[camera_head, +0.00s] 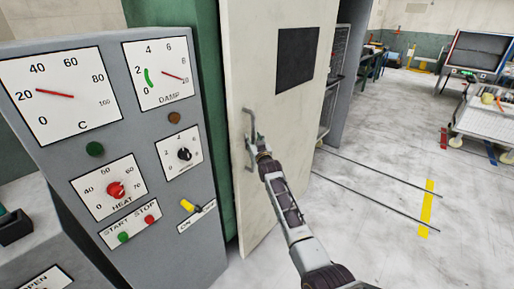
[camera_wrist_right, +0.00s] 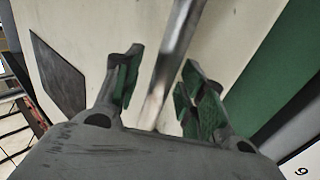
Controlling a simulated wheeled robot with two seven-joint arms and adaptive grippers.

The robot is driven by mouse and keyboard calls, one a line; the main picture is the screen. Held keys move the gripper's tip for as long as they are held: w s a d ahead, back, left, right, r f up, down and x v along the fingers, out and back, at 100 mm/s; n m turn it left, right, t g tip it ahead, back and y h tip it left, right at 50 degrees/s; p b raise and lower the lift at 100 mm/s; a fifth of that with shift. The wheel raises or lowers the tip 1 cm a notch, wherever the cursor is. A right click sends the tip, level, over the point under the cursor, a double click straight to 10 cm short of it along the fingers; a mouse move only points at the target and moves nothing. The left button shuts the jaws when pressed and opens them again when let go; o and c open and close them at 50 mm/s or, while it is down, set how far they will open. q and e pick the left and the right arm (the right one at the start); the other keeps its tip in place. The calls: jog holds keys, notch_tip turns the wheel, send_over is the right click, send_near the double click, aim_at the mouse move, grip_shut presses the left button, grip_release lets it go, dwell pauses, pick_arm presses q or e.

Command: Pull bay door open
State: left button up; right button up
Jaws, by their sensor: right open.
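The bay door (camera_head: 264,60) is a tall cream panel with a dark square window, to the right of the grey control panel. Its metal bar handle (camera_head: 249,140) is upright near the door's left edge. My right gripper (camera_head: 257,141) is at the handle. In the right wrist view the handle bar (camera_wrist_right: 172,60) runs between the two open fingers (camera_wrist_right: 158,90), with gaps on both sides. The door surface (camera_wrist_right: 85,25) lies behind it. My left gripper is not in view.
The grey control panel (camera_head: 110,140) with dials and knobs stands close on the left. Two thin dark rails (camera_head: 375,194) run along the floor to the right of the door, near a yellow floor strip (camera_head: 426,208). A cart (camera_head: 490,118) stands at far right. Floor between is clear.

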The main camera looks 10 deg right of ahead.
jog(key=shift+s, duration=0.1)
jog(key=s, duration=1.1)
jog(key=shift+s+d, duration=0.3)
jog(key=shift+d, duration=0.15)
dwell(0.6)
